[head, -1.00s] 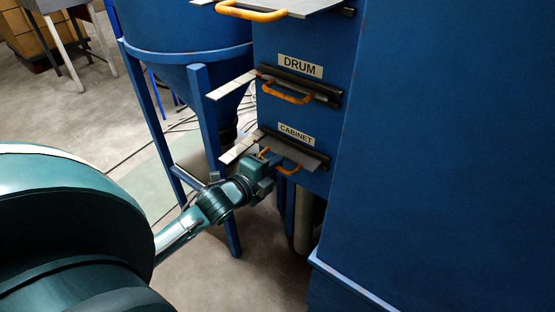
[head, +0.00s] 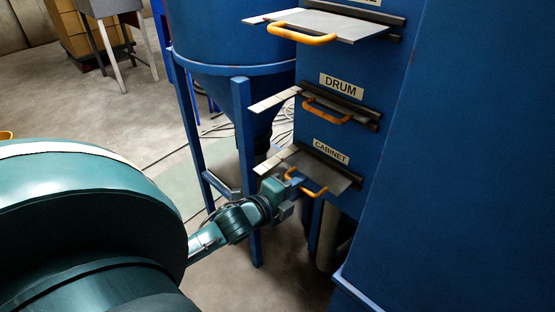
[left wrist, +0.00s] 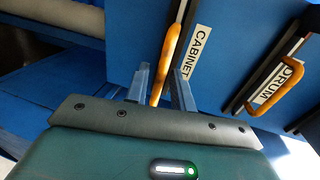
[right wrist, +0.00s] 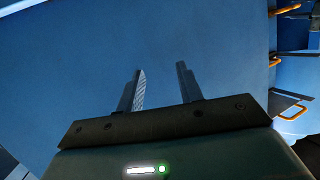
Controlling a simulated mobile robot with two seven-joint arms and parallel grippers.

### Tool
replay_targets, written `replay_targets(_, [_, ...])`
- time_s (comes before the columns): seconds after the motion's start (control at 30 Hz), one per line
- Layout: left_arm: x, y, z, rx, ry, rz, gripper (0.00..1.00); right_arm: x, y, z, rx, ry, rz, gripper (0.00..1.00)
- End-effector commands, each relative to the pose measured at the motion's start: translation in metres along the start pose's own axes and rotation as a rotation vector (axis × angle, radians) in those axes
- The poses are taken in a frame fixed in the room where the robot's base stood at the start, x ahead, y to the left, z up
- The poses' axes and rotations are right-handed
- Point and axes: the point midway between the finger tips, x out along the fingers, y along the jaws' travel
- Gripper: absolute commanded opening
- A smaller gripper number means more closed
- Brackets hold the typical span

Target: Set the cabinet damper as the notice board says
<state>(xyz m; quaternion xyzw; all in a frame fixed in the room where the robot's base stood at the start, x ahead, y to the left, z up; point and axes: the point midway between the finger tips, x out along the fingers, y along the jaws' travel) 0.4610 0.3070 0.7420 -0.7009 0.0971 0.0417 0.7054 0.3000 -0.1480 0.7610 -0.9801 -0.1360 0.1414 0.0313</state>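The cabinet damper (head: 328,176) is a grey plate partly out of its slot under the CABINET label (head: 331,152), with an orange handle (left wrist: 171,48) at its front. A pale strip (head: 277,162) juts out beside it. The head view hides the fingertips. My right gripper (right wrist: 160,72) is open and empty before a blue surface. The notice board is not in view.
The drum damper (head: 327,114) above is nearly fully in. A top damper (head: 335,25) stands far out. A blue hopper (head: 225,50) with legs stands left of the panel, and a blue housing (head: 470,160) fills the right. Cables lie on the floor.

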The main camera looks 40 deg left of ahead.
Motion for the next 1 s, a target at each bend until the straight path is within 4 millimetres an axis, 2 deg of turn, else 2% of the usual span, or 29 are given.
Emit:
replay_targets(0.3, [-0.064, 0.000, 0.000, 0.000, 0.000, 0.005, 0.24, 0.000, -0.004, 0.005, 0.009, -0.039, -0.013, 0.36])
replay_targets(0.5, [-0.098, 0.000, 0.000, 0.000, -0.001, 0.005, 0.24, 0.003, -0.004, 0.008, 0.009, -0.052, -0.015, 0.36])
replay_targets(0.7, [-0.116, 0.000, 0.000, 0.001, -0.001, 0.002, 0.24, 0.005, -0.004, 0.005, 0.007, -0.048, -0.016, 0.36])
replay_targets(1.0, [-0.120, 0.000, 0.000, 0.001, 0.000, 0.000, 0.24, 0.006, -0.004, 0.005, 0.010, -0.052, -0.016, 0.36])
